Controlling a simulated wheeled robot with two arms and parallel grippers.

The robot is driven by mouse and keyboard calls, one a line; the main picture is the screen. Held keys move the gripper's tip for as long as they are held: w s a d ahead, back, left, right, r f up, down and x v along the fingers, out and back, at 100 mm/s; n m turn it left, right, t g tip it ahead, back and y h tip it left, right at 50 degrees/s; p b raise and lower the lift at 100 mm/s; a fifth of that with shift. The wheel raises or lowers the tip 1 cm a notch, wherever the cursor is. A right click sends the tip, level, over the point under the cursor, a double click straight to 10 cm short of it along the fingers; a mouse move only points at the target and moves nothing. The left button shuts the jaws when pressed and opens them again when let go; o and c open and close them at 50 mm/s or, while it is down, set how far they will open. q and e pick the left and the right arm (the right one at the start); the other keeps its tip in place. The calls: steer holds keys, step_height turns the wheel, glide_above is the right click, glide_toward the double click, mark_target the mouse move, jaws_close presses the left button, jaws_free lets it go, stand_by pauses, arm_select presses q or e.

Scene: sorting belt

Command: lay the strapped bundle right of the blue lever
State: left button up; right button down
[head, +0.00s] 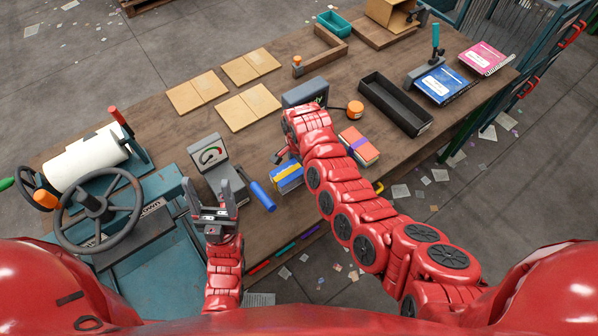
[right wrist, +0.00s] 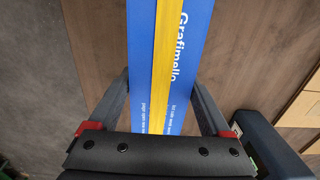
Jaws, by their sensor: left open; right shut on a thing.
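A blue bundle with a yellow strap (head: 288,179) is near the table's front edge, just right of the blue lever (head: 262,195). In the right wrist view the blue bundle (right wrist: 198,60) lies between the fingers. My right gripper (head: 282,158) is shut on it; its fingers are partly hidden in the head view. I cannot tell whether the bundle touches the table. Another bundle, orange-red with a purple strap (head: 359,146), lies further right. My left gripper (head: 210,190) is open and empty, left of the blue lever, in front of the gauge box (head: 209,157).
A dark long tray (head: 395,104), an orange round object (head: 355,108) and a grey box (head: 305,92) stand behind. Several cardboard pieces (head: 248,107) lie at the back left. A press with a wheel (head: 98,208) stands at left. A teal lever (head: 435,38) stands far right.

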mark_target(299, 174)
steer(key=shift+f, duration=0.55)
steer(key=shift+s+f, duration=0.15)
steer(key=shift+f, duration=0.3)
steer(key=shift+f+p, duration=0.3)
steer(key=shift+f, duration=0.6)
